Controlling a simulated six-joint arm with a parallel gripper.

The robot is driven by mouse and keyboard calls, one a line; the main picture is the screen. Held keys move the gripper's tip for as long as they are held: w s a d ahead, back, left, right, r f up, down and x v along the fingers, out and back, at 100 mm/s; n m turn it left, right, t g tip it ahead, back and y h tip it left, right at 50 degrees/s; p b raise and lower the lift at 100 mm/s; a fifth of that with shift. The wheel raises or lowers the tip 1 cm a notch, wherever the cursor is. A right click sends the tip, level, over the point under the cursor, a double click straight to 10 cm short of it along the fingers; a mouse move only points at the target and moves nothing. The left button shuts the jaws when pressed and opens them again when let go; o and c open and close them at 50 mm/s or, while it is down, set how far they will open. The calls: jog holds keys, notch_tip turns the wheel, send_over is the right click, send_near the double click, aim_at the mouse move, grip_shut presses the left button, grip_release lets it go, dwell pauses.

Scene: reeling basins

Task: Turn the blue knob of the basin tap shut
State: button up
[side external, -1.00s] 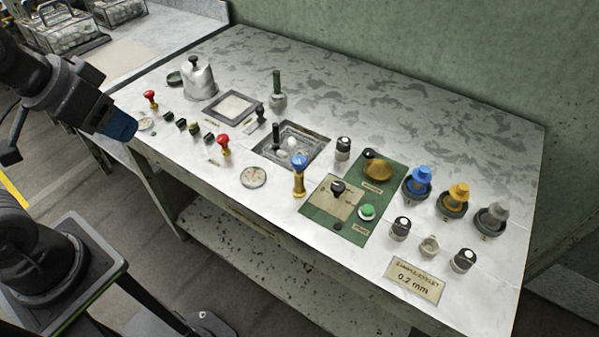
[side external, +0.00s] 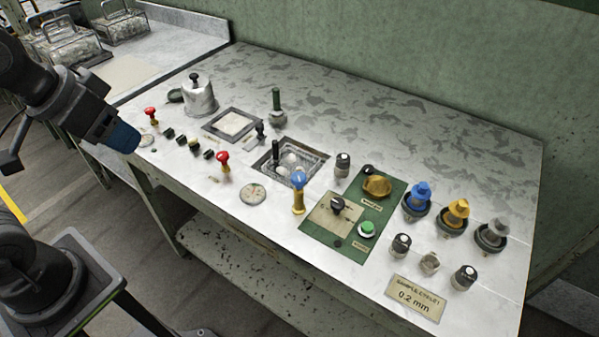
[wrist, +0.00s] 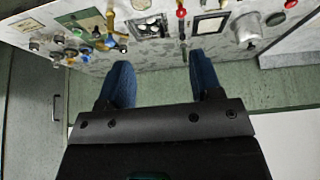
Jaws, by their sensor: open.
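The basin tap stands upright as a brass post with a blue knob (side external: 298,180) on top, in the side view, at the near side of the sunken basin (side external: 262,158). The basin holds pale round things and a black-handled tool. My gripper (side external: 124,138) hangs at the left, beyond the table's left front corner and well apart from the tap.
Two red-knobbed taps (side external: 223,160) stand left of the blue one. A round gauge (side external: 254,194) lies between. A green control panel (side external: 312,231) is at its right, then blue, yellow and grey fittings (side external: 456,214). A metal pot (side external: 199,98) stands at back left.

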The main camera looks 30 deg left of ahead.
jog(key=w+d+r+g, duration=0.3)
jog(key=w+r, duration=0.2)
jog(key=w, duration=0.4)
jog(key=g, duration=0.5)
send_over(299, 175)
jog(key=w+a, duration=0.2)
jog(key=a, duration=0.3)
jog(key=w+x, duration=0.1)
jog(key=x, duration=0.1)
jog(key=w+d+f+g, duration=0.25)
jog(key=d+f, duration=0.25)
jog(key=f, duration=0.3)
jog(key=shift+t, duration=0.35)
jog(key=x, duration=1.3)
jog(key=shift+f, duration=0.1)
jog(key=shift+c, duration=0.3)
jog(key=c, duration=0.9)
jog(key=shift+o, duration=0.2)
